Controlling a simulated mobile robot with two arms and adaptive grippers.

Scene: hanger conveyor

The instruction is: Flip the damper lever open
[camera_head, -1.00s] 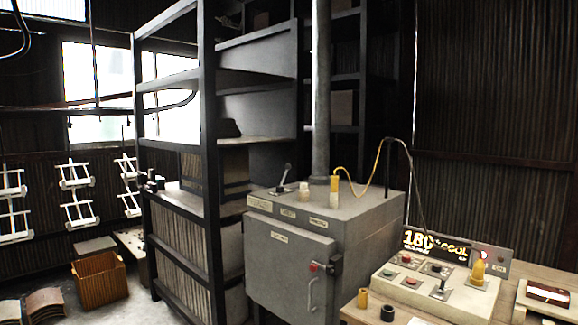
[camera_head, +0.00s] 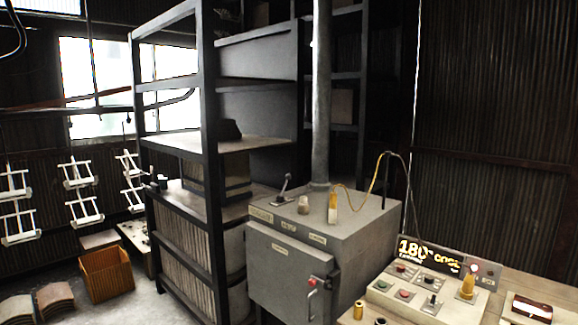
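The damper lever (camera_head: 285,186) is a small dark handle on a plate on top of the grey oven cabinet (camera_head: 282,273). It leans up and to the right, beside the flue pipe (camera_head: 322,100). A pale knob (camera_head: 303,205) and a yellow-and-white plug-like piece (camera_head: 333,208) stand near it on the oven top. The oven door is shut, with a red-knobbed latch (camera_head: 313,282) on its right side. Neither of my grippers shows in the view.
A control panel (camera_head: 425,300) with buttons and a lit "180" display (camera_head: 428,252) sits on the right bench. A dark metal shelf (camera_head: 213,170) stands left of the oven. An orange crate (camera_head: 107,274) and white hanging racks (camera_head: 78,172) are farther left.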

